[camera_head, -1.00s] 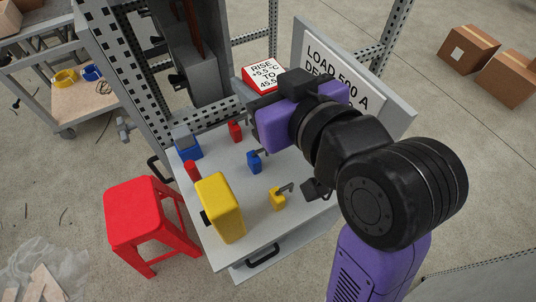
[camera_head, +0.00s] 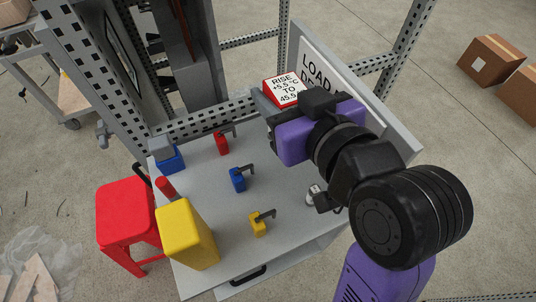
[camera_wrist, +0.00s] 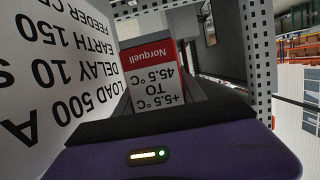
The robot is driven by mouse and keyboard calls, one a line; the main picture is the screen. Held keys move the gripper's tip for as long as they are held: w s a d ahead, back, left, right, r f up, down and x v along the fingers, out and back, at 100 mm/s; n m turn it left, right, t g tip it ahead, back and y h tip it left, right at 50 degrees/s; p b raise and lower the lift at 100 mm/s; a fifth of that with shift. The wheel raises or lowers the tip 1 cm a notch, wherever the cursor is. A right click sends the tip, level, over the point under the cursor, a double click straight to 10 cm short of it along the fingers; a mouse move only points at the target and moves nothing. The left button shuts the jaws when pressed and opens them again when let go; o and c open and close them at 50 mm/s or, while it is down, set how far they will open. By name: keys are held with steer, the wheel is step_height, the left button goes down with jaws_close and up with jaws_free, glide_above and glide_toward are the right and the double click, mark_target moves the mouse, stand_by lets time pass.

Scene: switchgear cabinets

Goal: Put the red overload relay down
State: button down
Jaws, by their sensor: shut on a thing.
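I cannot tell whether the relay's underside touches a surface.
A lettered placard (camera_head: 325,72) stands behind. Small red (camera_head: 221,145), blue (camera_head: 238,180) and yellow (camera_head: 258,226) pieces stand on the tabletop. A yellow box (camera_head: 188,235), red cylinder (camera_head: 165,187) and blue block (camera_head: 170,160) line the left. A red stool (camera_head: 125,215) stands beside it.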

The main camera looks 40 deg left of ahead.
step_height(320, 180, down, 15)
steer(key=shift+r, duration=0.1)
stand_by(0.3)
steer(key=shift+f, duration=0.25)
steer(key=c, duration=0.7)
jaws_free()
steer(key=shift+r, duration=0.1)
